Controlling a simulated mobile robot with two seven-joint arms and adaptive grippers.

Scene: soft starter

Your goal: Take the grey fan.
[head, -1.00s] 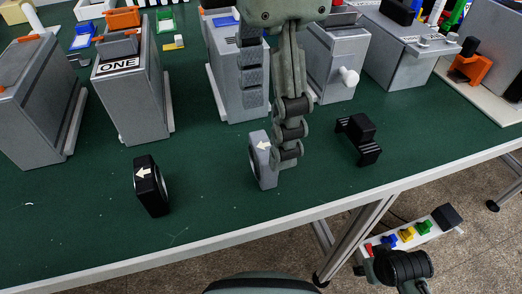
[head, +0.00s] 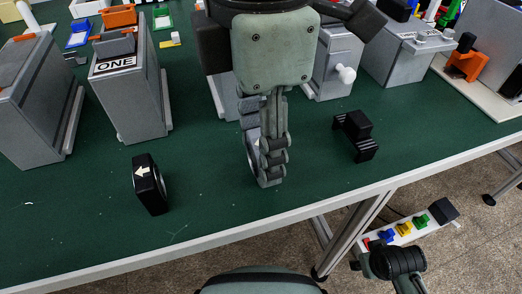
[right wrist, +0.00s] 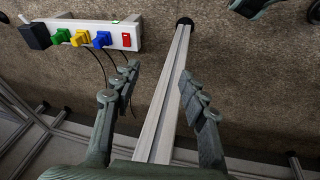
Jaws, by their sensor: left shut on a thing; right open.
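The grey fan (head: 253,158) stands upright on the green table in the head view, partly hidden behind my left gripper. My left gripper (head: 270,168) reaches down from above and is shut on the fan. A black fan (head: 150,185) with a white arrow stands apart to the left. In the right wrist view my right gripper (right wrist: 160,88) is open and empty, with a metal table leg and the floor behind it.
A black bracket-like part (head: 356,136) lies to the right of my left gripper. Grey housings, one labelled ONE (head: 128,92), stand farther back. A power strip (head: 408,230) with coloured plugs is beyond the table's front edge. The front left tabletop is clear.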

